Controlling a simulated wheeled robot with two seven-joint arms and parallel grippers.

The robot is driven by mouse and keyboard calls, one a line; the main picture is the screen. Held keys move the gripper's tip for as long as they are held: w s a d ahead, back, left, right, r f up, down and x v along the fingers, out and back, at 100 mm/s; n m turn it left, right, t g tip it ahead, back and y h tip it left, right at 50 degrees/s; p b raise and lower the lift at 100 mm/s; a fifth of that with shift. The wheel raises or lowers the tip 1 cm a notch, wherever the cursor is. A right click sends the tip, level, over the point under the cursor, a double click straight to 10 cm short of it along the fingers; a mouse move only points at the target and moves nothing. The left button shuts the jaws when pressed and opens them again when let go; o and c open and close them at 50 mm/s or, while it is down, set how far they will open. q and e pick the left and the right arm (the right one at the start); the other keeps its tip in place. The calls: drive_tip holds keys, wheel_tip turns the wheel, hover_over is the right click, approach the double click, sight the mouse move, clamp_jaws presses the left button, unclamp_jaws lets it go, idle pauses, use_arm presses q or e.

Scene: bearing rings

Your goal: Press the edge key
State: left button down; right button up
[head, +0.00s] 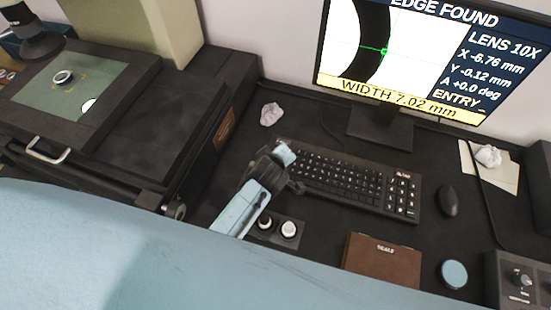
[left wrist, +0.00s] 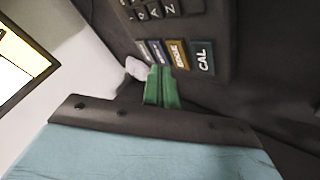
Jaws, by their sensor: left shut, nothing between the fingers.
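The keyboard (head: 350,182) lies on the black desk below the monitor. In the left wrist view its end shows a row of coloured keys: blue ones, an orange-brown edge key (left wrist: 178,53) whose label seems to read EDGE, and a dark teal CAL key (left wrist: 202,58). My left gripper (head: 287,156) is over the keyboard's left end. In the left wrist view its green fingers (left wrist: 162,88) are shut and empty, with tips close to the edge key and the key beside it. I cannot tell whether they touch. My right gripper is not in view.
The monitor (head: 420,55) reads EDGE FOUND and WIDTH 7.02 mm. A mouse (head: 447,201), a brown box (head: 382,262), a knob panel (head: 278,229) and crumpled paper (head: 270,114) lie around the keyboard. A measuring stage (head: 125,75) with a ring (head: 63,77) stands at left.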

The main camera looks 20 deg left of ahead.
use_arm(q)
drive_tip(key=shift+r+p, duration=1.9)
drive_tip(key=shift+r, duration=0.35)
drive_tip(key=shift+f, duration=0.1)
